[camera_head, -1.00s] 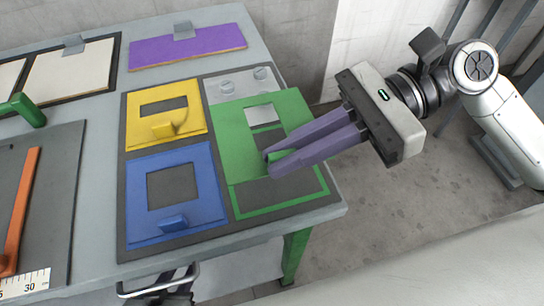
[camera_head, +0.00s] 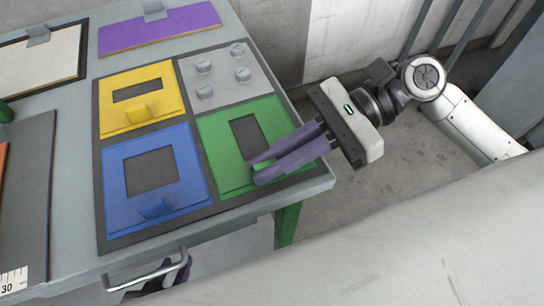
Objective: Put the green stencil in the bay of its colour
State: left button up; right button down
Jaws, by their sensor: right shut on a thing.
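The green stencil (camera_head: 222,139), a flat plate with a rectangular cut-out, is over the lower right bay of the dark board and covers that bay's green outline. It looks flat and lined up with the bay; I cannot tell whether it is fully down. My right gripper (camera_head: 254,170) reaches in from the right, its purple fingers shut on the green stencil near its front edge. The fingers hide the gripped part. My left gripper is out of view.
The dark board (camera_head: 115,243) also holds a yellow stencil (camera_head: 113,118), a blue stencil (camera_head: 118,209) and a grey plate with several knobs (camera_head: 222,72). A purple panel (camera_head: 160,28) lies behind. The table edge (camera_head: 318,184) is close by the right gripper.

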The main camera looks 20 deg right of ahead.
jog(key=c, duration=1.8)
grip_release()
jog(key=shift+c, duration=0.2)
jog(key=shift+d+r, duration=0.2)
jog(key=shift+r, duration=0.05)
jog(key=v, duration=1.1)
jog(key=shift+d+p, duration=0.3)
jog(key=shift+p, duration=0.05)
jog(key=shift+r, duration=0.1)
